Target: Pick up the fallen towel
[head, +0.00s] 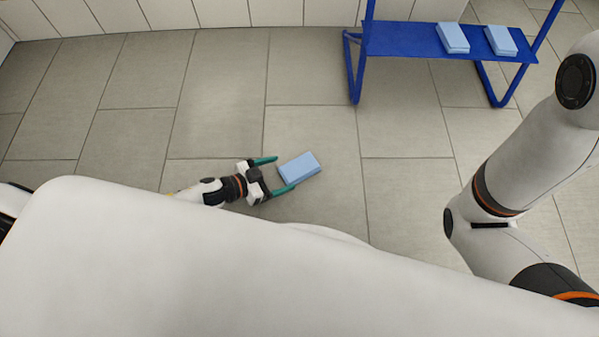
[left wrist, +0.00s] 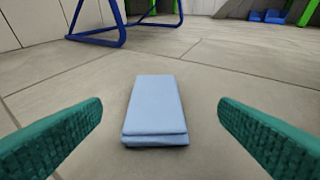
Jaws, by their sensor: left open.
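A folded light-blue towel (head: 299,168) lies on the tiled floor. My left gripper (head: 278,174) is low at the floor, open, with its green fingers pointing toward the towel. In the head view the towel's near end is at the opening between the fingertips. In the left wrist view the towel (left wrist: 155,108) lies ahead, centred between the two open fingers (left wrist: 160,128), with a gap on each side and nothing held. My right gripper is not in view.
A blue rack (head: 400,40) stands on the floor beyond the towel, with two folded light-blue towels (head: 453,38) (head: 501,41) on its shelf. The rack's legs (left wrist: 97,40) show in the left wrist view. Floor around the towel is clear. A white wall (head: 130,15) runs behind.

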